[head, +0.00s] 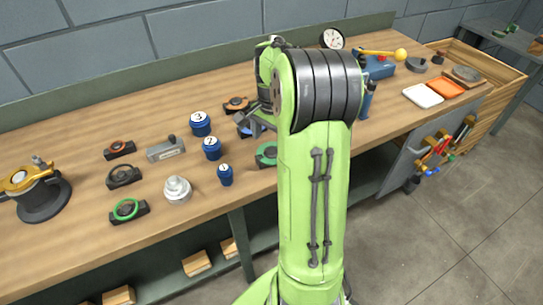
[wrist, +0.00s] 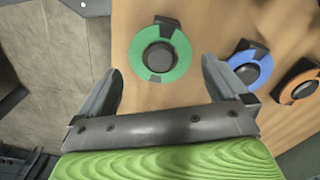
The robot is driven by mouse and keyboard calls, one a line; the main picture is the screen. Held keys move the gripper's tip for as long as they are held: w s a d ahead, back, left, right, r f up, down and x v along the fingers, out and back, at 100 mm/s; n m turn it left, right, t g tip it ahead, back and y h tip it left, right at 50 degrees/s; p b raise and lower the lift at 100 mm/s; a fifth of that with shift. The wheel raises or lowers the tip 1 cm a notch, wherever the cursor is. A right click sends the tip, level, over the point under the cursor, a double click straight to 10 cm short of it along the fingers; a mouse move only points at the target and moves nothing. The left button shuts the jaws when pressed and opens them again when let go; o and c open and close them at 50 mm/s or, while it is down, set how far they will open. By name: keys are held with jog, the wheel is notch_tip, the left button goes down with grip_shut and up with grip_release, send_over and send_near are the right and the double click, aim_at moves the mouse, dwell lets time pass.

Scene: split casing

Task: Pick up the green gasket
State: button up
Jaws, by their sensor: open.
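A green ring (wrist: 178,39), which looks like the green gasket, lies around a dark round centre on the bench in the wrist view. A dark block shows at its top edge. In the head view a green ring (head: 264,156) shows beside my arm, partly hidden by it. My gripper (wrist: 162,70) is open and empty, its two fingers apart. The ring appears between and just beyond the fingertips, not touched as far as I can see. Another, thinner green ring (head: 127,209) sits on a dark block at the left of the bench.
A blue ring (wrist: 263,66) and an orange ring (wrist: 291,96) lie to the right in the wrist view. Blue numbered cylinders (head: 212,149), a silver stepped part (head: 177,190) and a grey block (head: 165,149) stand left of my arm. White (head: 422,96) and orange trays (head: 446,88) lie right.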

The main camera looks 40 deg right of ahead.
aim_at(272, 151)
jog(key=shift+f, duration=1.35)
jog(key=shift+f+b, duration=0.25)
jog(key=shift+b, duration=0.05)
jog(key=c, duration=0.8)
